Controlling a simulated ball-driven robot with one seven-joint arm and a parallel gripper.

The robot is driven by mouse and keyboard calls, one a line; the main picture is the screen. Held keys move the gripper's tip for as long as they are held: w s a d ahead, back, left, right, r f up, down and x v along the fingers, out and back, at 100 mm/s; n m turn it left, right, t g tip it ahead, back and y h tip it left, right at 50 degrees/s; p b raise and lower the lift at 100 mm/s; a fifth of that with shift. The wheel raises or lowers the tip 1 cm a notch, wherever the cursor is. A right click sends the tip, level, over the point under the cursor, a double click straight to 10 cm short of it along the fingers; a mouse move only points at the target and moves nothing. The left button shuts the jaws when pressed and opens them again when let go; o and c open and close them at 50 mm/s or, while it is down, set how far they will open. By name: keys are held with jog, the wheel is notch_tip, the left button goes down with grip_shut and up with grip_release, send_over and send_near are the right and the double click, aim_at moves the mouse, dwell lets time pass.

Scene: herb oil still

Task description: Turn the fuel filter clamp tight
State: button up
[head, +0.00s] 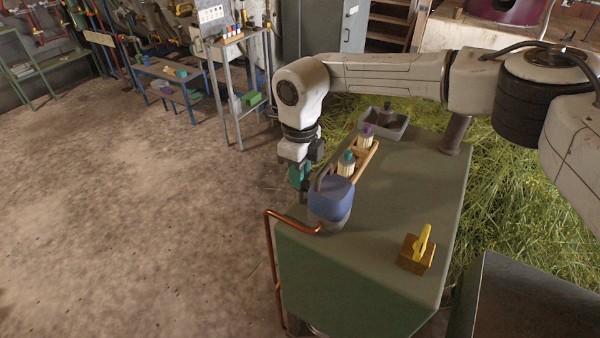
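A blue, rounded canister (331,196) stands on a grey base (328,225) at the near left corner of the green bench, by a copper pipe (291,215). It looks like the fuel filter; no separate clamp can be made out for sure. My gripper (300,180) points down just behind and left of the canister. A teal piece (297,172) shows at its fingers, partly covered. I cannot tell whether the fingers are closed on it. A yellow lever (423,243) stands upright on a wooden block (416,255) at the bench's near right.
The green bench top (385,205) is clear between canister and wooden block. Behind the canister, a wooden rack (363,160) holds a teal-capped bottle (347,163) and a purple-capped bottle (366,135). A grey tray (397,124) lies farther back. Hay (510,195) covers the right floor.

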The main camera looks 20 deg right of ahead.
jog(key=shift+o, duration=0.4)
jog(key=shift+r, duration=0.15)
notch_tip(320, 180, up, 10)
jog(key=shift+r+b, duration=0.25)
jog(key=shift+b, duration=0.15)
dwell(0.4)
